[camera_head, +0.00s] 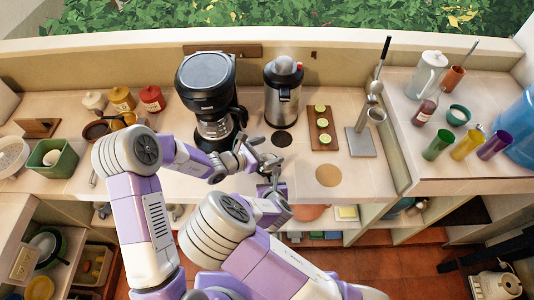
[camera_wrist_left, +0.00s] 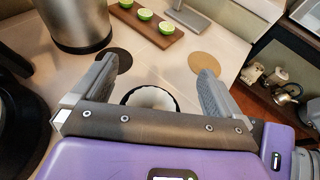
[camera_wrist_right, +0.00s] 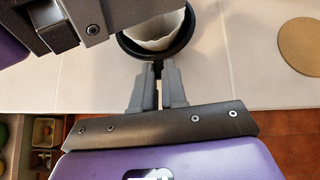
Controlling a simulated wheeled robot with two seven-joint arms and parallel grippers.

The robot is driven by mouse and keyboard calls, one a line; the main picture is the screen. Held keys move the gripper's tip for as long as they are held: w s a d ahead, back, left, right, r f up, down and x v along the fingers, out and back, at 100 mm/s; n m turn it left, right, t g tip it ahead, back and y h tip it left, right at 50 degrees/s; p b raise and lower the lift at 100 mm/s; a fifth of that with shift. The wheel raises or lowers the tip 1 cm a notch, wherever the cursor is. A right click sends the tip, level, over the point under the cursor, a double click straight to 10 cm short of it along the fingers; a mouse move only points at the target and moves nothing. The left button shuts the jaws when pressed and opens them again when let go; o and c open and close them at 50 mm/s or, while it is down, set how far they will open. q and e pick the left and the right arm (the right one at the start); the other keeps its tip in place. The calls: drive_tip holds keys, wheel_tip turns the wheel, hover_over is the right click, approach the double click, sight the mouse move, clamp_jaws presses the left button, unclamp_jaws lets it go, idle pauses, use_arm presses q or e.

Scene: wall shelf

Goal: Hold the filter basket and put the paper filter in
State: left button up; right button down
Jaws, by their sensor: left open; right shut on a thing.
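The black filter basket (camera_wrist_right: 133,47) shows as a round rim in the right wrist view, with its short handle between my right fingers. The white paper filter (camera_wrist_right: 157,30) sits inside the basket rim. My right gripper (camera_wrist_right: 155,82) is shut on the basket at the counter's front edge. In the left wrist view the paper filter (camera_wrist_left: 150,97) shows partly behind my left gripper's body. My left gripper (camera_wrist_left: 148,80) is open, its two fingers spread apart on either side of the basket, with nothing held. In the head view the grippers largely hide the basket.
A black coffee maker (camera_head: 207,85) with a glass carafe stands at left of the grippers. A wooden board (camera_head: 321,140) with lime halves lies to the right, near a tan round mat (camera_head: 329,175). Free counter lies around the mat.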

use_arm(q)
drive_tip(key=shift+r, duration=1.45)
use_arm(e)
drive_tip(key=c, duration=1.1)
unclamp_jaws()
